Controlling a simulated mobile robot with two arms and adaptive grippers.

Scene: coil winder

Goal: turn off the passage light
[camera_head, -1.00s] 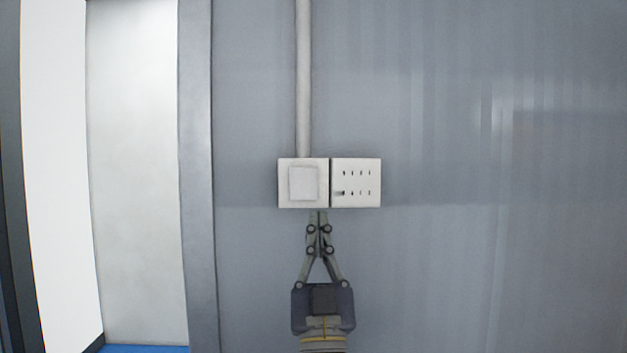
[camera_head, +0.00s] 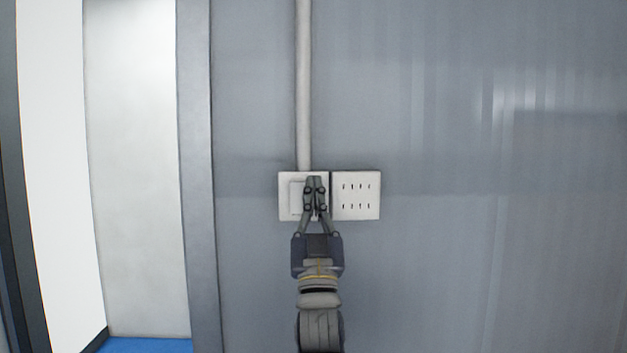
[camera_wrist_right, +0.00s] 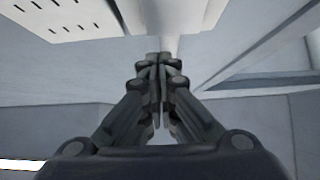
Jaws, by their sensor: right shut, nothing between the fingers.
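The light switch (camera_head: 296,199) is a white square box with a raised rocker plate, on the grey wall below a vertical conduit. My right gripper (camera_head: 315,181) is shut and empty. Its fingertips lie over the right part of the switch plate in the head view and hide part of it. I cannot tell whether they touch it. In the right wrist view the closed fingers (camera_wrist_right: 160,62) point away from the camera toward the wall. My left gripper is not in view.
A white socket panel (camera_head: 356,196) with several slots adjoins the switch on the right. The conduit (camera_head: 303,90) runs up from the switch. A doorway frame (camera_head: 196,150) stands to the left, with blue floor (camera_head: 148,345) beyond it. The wall right of the sockets is bare.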

